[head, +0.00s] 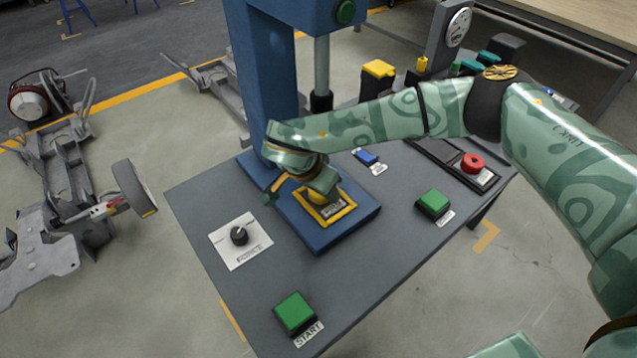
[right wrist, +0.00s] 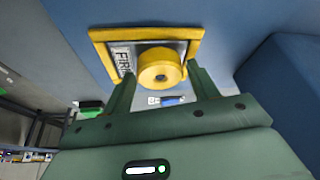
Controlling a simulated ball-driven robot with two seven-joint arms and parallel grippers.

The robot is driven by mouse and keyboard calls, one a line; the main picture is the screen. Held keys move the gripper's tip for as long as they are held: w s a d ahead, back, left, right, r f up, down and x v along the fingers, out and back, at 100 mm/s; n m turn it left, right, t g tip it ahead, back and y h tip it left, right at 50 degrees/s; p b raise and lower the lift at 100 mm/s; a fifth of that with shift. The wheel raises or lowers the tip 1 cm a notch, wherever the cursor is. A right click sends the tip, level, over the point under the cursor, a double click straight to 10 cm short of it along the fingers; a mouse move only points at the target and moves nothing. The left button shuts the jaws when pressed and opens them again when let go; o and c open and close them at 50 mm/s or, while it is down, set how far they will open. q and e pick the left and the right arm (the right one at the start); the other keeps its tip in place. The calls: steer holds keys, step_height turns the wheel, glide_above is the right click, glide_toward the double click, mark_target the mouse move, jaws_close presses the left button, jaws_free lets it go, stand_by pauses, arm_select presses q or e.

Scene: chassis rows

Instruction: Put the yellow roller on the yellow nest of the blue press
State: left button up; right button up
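The yellow roller (right wrist: 161,68) is a short cylinder with a hole in its end. In the right wrist view it sits within the square yellow frame of the nest (right wrist: 103,45), next to a partly covered label. In the head view the nest (head: 327,219) lies on the base of the blue press (head: 350,228), and the roller (head: 318,197) is partly hidden by my gripper. My right gripper (right wrist: 161,88) is open. Its fingers stand apart, one to each side of the roller, with visible gaps. It also shows over the nest in the head view (head: 298,199). My left gripper is not in view.
The grey table carries a black knob (head: 239,235), a green START button (head: 295,312), another green button (head: 433,203) and a red button (head: 473,162). The press column (head: 258,80) rises behind the nest. A yellow block (head: 379,69) and a gauge (head: 458,27) stand farther back.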

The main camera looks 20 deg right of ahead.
steer(key=shift+o, duration=0.9)
steer(key=shift+r, duration=0.1)
steer(key=p+v, duration=0.4)
steer(key=v, duration=1.2)
steer(key=shift+a, duration=0.15)
